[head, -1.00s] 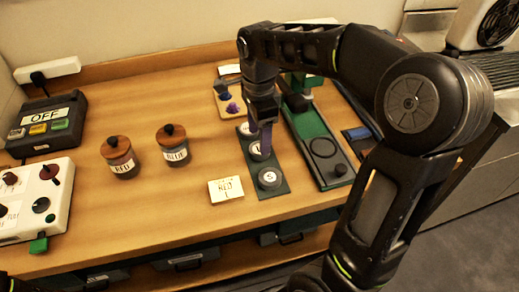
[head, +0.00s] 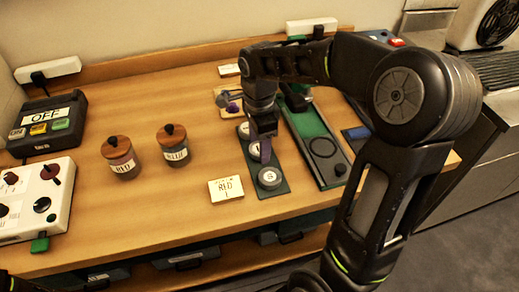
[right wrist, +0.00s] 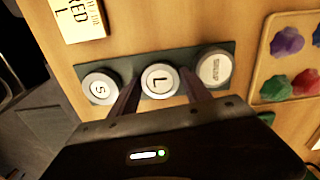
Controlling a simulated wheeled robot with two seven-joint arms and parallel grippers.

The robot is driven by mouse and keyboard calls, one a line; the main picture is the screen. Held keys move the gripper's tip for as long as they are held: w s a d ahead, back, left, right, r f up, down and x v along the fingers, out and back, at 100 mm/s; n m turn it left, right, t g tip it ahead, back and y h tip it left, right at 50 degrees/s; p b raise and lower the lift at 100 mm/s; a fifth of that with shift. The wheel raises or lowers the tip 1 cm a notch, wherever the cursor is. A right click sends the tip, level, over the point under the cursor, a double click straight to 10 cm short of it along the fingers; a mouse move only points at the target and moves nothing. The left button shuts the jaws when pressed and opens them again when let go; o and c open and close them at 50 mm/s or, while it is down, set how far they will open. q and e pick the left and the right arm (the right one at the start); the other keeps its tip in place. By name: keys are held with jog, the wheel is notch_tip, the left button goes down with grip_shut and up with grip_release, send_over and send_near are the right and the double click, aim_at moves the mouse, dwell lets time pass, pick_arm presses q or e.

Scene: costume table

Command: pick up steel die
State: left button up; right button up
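Three round steel-grey dies sit in a row on a dark green strip (right wrist: 128,66): the S die (right wrist: 100,87), the L die (right wrist: 159,79) and a third die (right wrist: 214,68) whose marking I cannot read. In the head view the S die (head: 270,177) shows at the near end; the L die is mostly hidden by my gripper. My right gripper (right wrist: 158,92) is open, its two fingers on either side of the L die. In the head view it (head: 262,153) points down over the strip. I cannot tell if the fingers touch the die. My left gripper is not in view.
A card reading RED L (head: 226,189) lies left of the strip. Two lidded jars (head: 122,166) (head: 176,153) stand further left. A tray of coloured pieces (right wrist: 262,92) lies beyond the third die. A green press base (head: 318,140) stands close on the right.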

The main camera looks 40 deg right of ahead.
grip_shut()
dwell(0.4)
jog(key=shift+r, duration=0.1)
notch_tip(320, 180, up, 10)
dwell(0.6)
dwell(0.5)
